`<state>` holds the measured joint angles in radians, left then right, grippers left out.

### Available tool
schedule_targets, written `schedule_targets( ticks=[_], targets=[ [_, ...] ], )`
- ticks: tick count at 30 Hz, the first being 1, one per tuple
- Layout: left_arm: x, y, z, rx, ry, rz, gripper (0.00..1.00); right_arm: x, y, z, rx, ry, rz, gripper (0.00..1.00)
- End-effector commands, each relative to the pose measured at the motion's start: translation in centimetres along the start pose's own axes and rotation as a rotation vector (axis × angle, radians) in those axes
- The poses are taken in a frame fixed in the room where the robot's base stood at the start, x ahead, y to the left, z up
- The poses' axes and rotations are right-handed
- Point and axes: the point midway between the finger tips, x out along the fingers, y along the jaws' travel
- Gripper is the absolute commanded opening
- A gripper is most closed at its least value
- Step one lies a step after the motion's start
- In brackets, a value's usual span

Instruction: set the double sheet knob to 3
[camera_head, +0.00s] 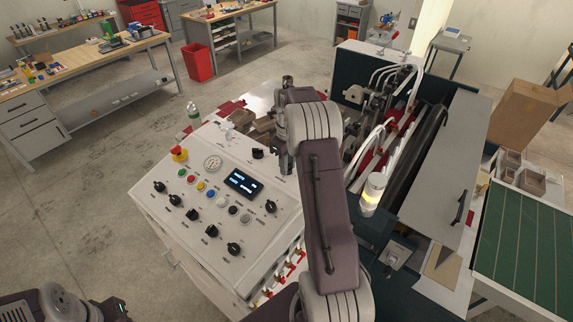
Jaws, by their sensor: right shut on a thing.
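The sloped white control panel (215,212) carries several black knobs, coloured buttons and a lit display (243,182). My right gripper (286,168) points down at the panel's upper right edge and is shut on a small knob there, which its fingers mostly hide. Another black knob (257,153) stands just left of it, apart from the fingers. The labels and scale marks are too small to read, so the setting of the double sheet knob cannot be told. Part of my left arm (62,303) shows at the lower left; its fingers cannot be made out.
A red emergency button (179,154) and a round gauge (212,164) stand at the panel's upper left. A green bottle (193,115) stands behind the panel. The machine's rollers (425,150) and a lit beacon (373,190) are right of my right arm. Red-handled valves (290,268) line the panel's front side.

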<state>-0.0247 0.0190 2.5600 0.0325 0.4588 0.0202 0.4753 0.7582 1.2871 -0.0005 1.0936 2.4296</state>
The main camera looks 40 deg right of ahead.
Motion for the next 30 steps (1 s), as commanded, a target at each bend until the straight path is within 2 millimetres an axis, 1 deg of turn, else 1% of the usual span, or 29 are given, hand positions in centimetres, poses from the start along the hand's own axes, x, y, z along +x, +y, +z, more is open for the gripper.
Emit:
schedule_targets(
  ticks=[1,8,9,11,20,22,23,26,27,30],
  targets=[
    [0.1,0.0,0.0,0.000,0.000,0.000,0.32,0.5,0.2,-0.4,0.001,0.016,0.011,0.00],
    [0.1,0.0,0.0,0.000,0.000,0.000,0.32,0.5,0.2,-0.4,0.000,0.015,0.011,0.00],
    [0.1,0.0,0.0,0.000,0.000,0.000,0.32,0.5,0.2,-0.4,0.000,0.015,0.011,0.30],
    [0.1,0.0,0.0,0.000,0.000,0.000,0.32,0.4,0.2,-0.4,0.000,0.014,0.010,0.47],
    [0.1,0.0,0.0,0.000,0.000,0.000,0.32,0.1,0.1,-0.1,-0.001,0.005,0.004,0.47],
    [0.3,0.0,0.0,0.000,0.000,0.000,0.32,-0.2,0.1,-0.1,-0.001,0.004,0.004,0.47],
    [0.5,0.0,0.1,0.000,0.000,0.000,0.32,-0.6,0.0,-0.1,-0.001,0.002,0.002,0.47],
    [1.3,0.0,0.1,0.000,0.000,0.000,0.32,-2.6,0.0,-0.1,0.000,0.000,0.000,0.47],
    [1.5,0.0,0.2,0.000,0.000,0.000,0.32,-3.6,-0.1,-0.1,0.000,0.000,0.000,0.47],
    [1.9,0.0,0.2,0.000,0.000,0.000,0.32,-5.8,0.0,-0.2,0.000,0.001,0.002,0.47]
  ],
)
